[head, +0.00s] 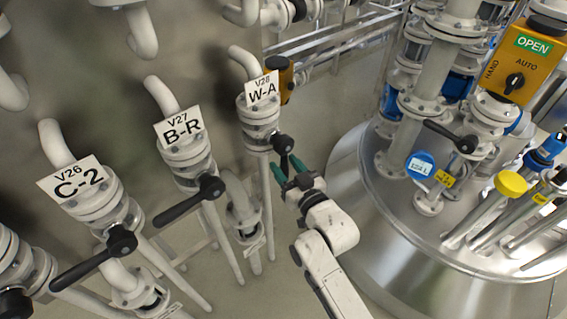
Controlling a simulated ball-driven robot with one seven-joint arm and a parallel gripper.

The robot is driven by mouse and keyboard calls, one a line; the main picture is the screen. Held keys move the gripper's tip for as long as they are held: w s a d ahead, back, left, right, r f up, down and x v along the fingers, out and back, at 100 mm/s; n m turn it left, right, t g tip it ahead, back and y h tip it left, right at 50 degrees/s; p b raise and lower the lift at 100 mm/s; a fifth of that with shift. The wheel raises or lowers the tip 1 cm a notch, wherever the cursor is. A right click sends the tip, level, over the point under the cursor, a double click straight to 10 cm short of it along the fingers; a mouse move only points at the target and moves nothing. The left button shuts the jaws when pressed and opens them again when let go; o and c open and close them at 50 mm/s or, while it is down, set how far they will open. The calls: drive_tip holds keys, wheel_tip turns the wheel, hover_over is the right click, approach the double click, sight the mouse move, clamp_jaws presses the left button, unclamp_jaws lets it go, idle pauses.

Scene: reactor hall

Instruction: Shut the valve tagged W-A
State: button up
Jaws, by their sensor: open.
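The valve tagged W-A (258,119) is a pale flanged valve on a vertical pipe, with the white tag "V28 W-A" (262,89) above it. Its black lever (283,144) starts at a round hub on the valve's right side and points down in the picture. My gripper (284,167) has green fingers and is open, just below the hub. The fingers lie on either side of the lever's lower part. The lever's end is partly hidden by the gripper, and I cannot tell whether a finger touches it.
Valves B-R (186,157) and C-2 (99,204) stand to the left, their black levers sticking out to the lower left. An orange box (286,80) sits right behind the W-A tag. A large steel vessel (385,230) with pipework fills the right. Bare floor shows between.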

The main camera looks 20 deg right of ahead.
drive_tip(key=shift+w, duration=0.7)
drive_tip(key=shift+c, duration=0.3)
clamp_jaws()
